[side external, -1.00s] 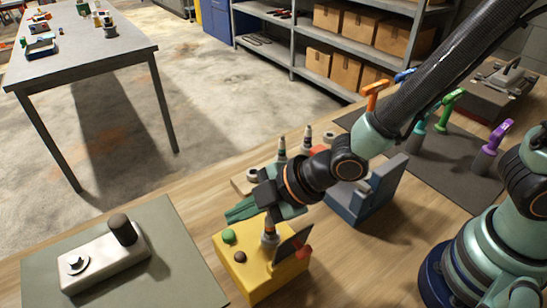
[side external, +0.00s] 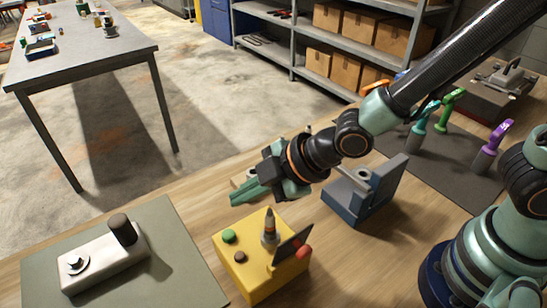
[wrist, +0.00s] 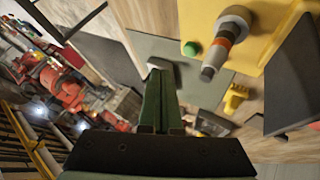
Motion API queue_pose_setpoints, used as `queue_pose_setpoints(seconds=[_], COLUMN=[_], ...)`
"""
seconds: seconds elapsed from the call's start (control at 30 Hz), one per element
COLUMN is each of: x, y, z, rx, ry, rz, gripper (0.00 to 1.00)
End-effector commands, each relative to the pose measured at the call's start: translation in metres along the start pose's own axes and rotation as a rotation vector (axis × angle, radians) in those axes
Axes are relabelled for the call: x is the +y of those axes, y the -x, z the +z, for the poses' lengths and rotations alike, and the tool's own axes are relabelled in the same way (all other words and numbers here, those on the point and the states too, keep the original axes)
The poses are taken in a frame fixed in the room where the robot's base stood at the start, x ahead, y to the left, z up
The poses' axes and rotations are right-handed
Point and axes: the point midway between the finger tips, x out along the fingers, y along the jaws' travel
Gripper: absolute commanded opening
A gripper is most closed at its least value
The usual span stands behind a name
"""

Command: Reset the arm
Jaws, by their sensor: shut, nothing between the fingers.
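My gripper (side external: 244,194) has green fingers. It is shut and empty, held in the air above and behind the yellow box. In the wrist view its fingers (wrist: 158,98) lie together and point up the picture. The yellow box (side external: 240,275) has a green button (side external: 228,236), a dark button (side external: 240,257) and a pointed grey plug with an orange band (side external: 269,232) standing upright on it. A dark tilted plate (side external: 291,246) with a red knob is at its right side. The plug (wrist: 225,42) is apart from my fingers in the wrist view.
A blue-grey stand (side external: 372,195) is right of my gripper. A white block with a dark cylinder (side external: 105,260) lies on a green-grey mat (side external: 180,285) at front left. Several coloured-handled tools stand on a dark mat (side external: 425,165) at the right. A light block sits partly hidden behind my gripper.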

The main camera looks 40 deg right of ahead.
Motion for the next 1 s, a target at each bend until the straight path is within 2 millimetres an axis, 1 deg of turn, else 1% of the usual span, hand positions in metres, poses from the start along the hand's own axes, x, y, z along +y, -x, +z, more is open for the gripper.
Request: queue_pose_setpoints(seconds=[0.03, 0.07, 0.1, 0.17, 0.2, 0.27, 0.3, 0.37, 0.4, 0.5, 0.6, 0.7, 0.8, 1.0], x=[0.017, 0.026, 0.039, 0.059, 0.071, 0.085, 0.092, 0.1, 0.104, 0.106, 0.102, 0.097, 0.094, 0.093], y=[0.009, 0.016, 0.026, 0.045, 0.059, 0.081, 0.097, 0.12, 0.136, 0.172, 0.2, 0.217, 0.225, 0.226], z=[0.008, 0.014, 0.024, 0.042, 0.054, 0.073, 0.086, 0.104, 0.115, 0.139, 0.156, 0.166, 0.17, 0.171], rx=[-0.022, -0.041, -0.069, -0.115, -0.146, -0.192, -0.22, -0.262, -0.288, -0.343, -0.385, -0.412, -0.426, -0.43], ry=[-0.063, -0.11, -0.181, -0.3, -0.385, -0.51, -0.593, -0.719, -0.799, -0.985, -1.129, -1.222, -1.267, -1.277], rz=[0.02, 0.029, 0.043, 0.067, 0.085, 0.112, 0.131, 0.162, 0.182, 0.232, 0.271, 0.297, 0.307, 0.308], gripper=[0.0, 0.0, 0.0, 0.0, 0.0, 0.0, 0.0, 0.0, 0.0, 0.0, 0.0, 0.0, 0.0, 0.0])
